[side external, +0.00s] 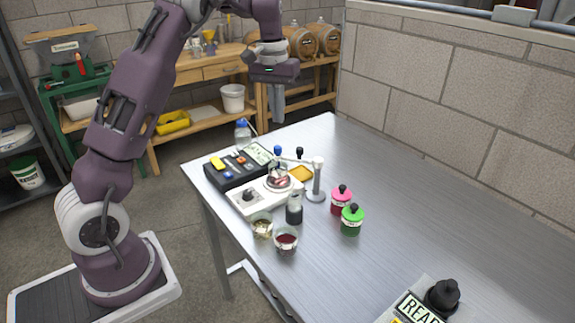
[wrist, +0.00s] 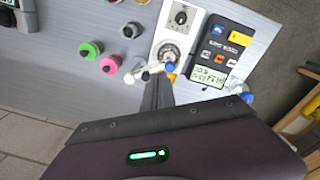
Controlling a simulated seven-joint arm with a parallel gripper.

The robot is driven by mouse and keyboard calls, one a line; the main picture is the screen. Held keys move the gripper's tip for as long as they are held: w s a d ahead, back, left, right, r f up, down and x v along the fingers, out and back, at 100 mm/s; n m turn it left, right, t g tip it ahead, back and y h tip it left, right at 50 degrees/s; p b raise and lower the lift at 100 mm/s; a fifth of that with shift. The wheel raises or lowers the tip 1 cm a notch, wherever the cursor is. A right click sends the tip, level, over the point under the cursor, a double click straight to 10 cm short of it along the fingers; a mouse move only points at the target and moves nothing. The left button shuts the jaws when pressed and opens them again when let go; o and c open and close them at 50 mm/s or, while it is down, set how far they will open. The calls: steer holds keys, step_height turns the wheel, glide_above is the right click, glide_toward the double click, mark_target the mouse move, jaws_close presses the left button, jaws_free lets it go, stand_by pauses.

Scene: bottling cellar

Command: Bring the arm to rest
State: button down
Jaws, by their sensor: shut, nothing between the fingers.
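My gripper (side external: 277,104) hangs high above the far end of the steel table (side external: 420,190), over the instruments and clear of them. Its fingers point down and are shut together with nothing between them. In the wrist view the shut fingers (wrist: 158,94) reach up from the dark gripper body, in front of the stirrer and the electrode stand. My fingers touch nothing that I can make out.
A black meter (side external: 233,174), a white stirrer (side external: 249,201), an electrode stand (side external: 317,180), beakers (side external: 286,240), a dark bottle (side external: 294,208), a pink jar (side external: 341,201) and a green jar (side external: 351,220) stand below. A black knob (side external: 443,294) is near front. The table's right is clear.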

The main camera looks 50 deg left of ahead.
steer(key=s+d+r+m+t+h, duration=0.1)
steer(key=s+d+r+m+t, duration=0.15)
steer(key=s+d+r, duration=0.9)
steer(key=s+d+f+m, duration=0.1)
steer(key=s+d, duration=0.2)
steer(key=s, duration=0.2)
steer(key=s+d+f+m+t, duration=0.1)
steer(key=s+d+f, duration=0.1)
steer(key=s, duration=0.4)
steer(key=s+d+f+m+t+y, duration=0.1)
steer(key=s+d+f, duration=0.1)
steer(key=s, duration=0.4)
steer(key=shift+s+d+f, duration=0.2)
steer(key=shift+s+d, duration=0.05)
steer(key=shift+d, duration=0.65)
